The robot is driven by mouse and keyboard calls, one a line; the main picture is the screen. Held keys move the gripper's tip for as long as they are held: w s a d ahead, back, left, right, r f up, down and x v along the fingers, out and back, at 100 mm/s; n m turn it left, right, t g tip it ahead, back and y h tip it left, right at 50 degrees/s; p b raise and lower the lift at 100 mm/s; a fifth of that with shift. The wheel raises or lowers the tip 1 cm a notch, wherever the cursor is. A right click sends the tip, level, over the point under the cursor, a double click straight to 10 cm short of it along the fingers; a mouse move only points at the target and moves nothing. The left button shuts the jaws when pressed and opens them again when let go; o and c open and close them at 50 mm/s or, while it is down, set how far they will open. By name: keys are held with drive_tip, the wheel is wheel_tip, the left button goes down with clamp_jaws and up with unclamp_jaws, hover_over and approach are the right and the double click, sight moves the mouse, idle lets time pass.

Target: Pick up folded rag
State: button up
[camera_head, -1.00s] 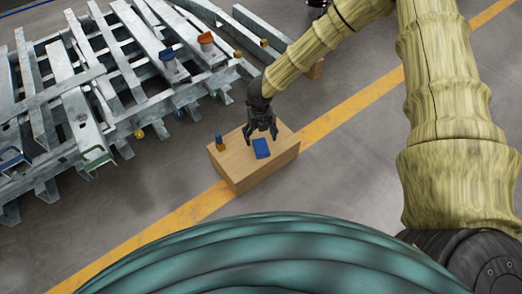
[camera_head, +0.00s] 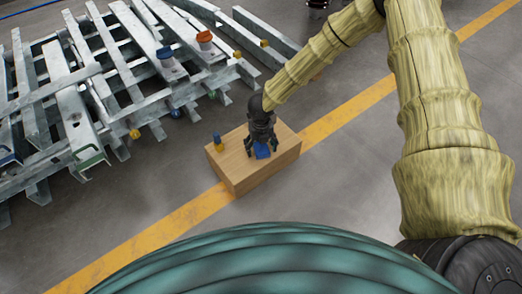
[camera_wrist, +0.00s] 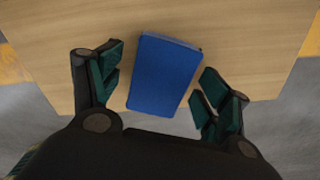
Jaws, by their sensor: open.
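The folded rag (camera_head: 262,152) is a flat blue rectangle lying on top of a wooden box (camera_head: 235,175). In the wrist view the rag (camera_wrist: 163,74) lies between my open fingers, slightly tilted, with bare wood beyond it. My gripper (camera_head: 262,147) is right over the rag in the head view and hides part of it. In the wrist view my gripper (camera_wrist: 158,95) has one finger on each side of the rag, with a gap showing on both sides. The height of the fingertips above the wood cannot be told.
A small blue-and-yellow item (camera_head: 218,143) stands on the box's left part. A stack of grey metal frames (camera_head: 110,85) with coloured fittings fills the upper left. A yellow floor line (camera_head: 345,108) runs beneath the box. The grey floor at right is clear.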

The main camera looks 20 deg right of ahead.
sight(261, 146)
drive_tip(key=c, duration=1.1)
wheel_tip(261, 146, up, 10)
drive_tip(key=p, duration=0.5)
